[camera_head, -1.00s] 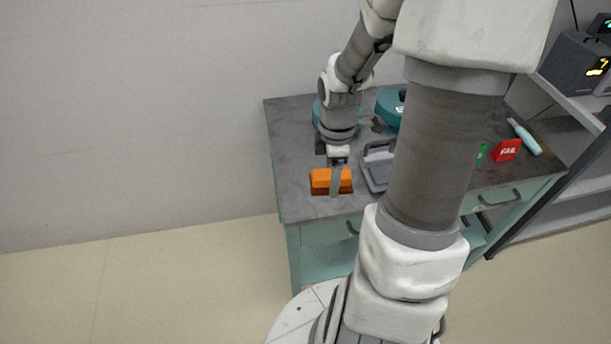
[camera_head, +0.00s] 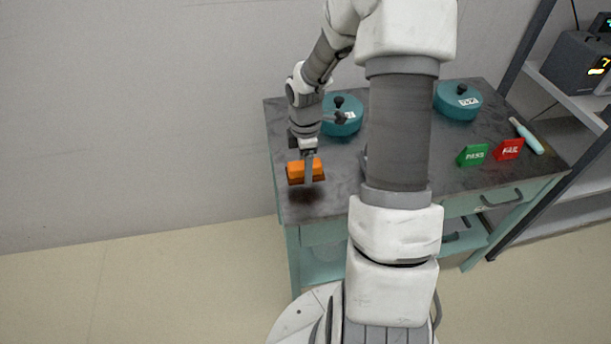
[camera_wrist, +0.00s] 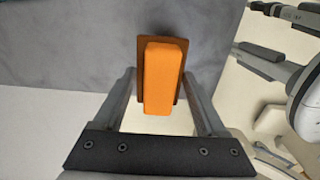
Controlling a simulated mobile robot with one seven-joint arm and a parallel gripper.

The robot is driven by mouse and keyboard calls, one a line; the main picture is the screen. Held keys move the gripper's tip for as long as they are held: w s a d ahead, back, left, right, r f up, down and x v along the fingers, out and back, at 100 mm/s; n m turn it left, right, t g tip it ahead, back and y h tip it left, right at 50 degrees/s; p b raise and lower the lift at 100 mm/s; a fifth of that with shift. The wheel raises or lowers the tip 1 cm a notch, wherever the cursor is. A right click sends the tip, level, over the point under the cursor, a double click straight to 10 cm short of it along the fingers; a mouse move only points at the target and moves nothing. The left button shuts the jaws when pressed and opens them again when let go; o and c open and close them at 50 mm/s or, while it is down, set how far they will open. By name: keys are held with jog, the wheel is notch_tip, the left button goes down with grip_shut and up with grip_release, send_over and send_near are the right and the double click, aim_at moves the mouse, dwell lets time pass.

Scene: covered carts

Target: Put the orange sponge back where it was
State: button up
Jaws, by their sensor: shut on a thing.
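The orange sponge (camera_head: 301,168) has a brown layer on one side and is above the left front part of the grey cart top (camera_head: 290,208). My gripper (camera_head: 309,170) is shut on it. A dark shadow lies on the cart top just in front of and below the sponge, so it appears held a little above the surface. In the wrist view the sponge (camera_wrist: 163,78) sits between the two fingers of my gripper (camera_wrist: 160,85), with its brown layer at the fingertips' side. The sponge's original spot is not marked in view.
Teal round lidded containers (camera_head: 342,117) and (camera_head: 458,101) stand at the back. A green PASS block (camera_head: 472,155), a red FAIL block (camera_head: 508,149) and a light-blue-handled tool (camera_head: 527,137) are at right. My arm hides the middle. The left front edge is clear.

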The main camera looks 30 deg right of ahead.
jog(key=shift+f+b, duration=0.3)
jog(key=shift+f, duration=1.55)
jog(key=shift+f, duration=0.15)
jog(key=o, duration=1.2)
jog(key=shift+o, duration=0.2)
notch_tip(320, 180, up, 12)
jog(key=shift+r+p, duration=0.15)
jog(key=shift+p, duration=0.95)
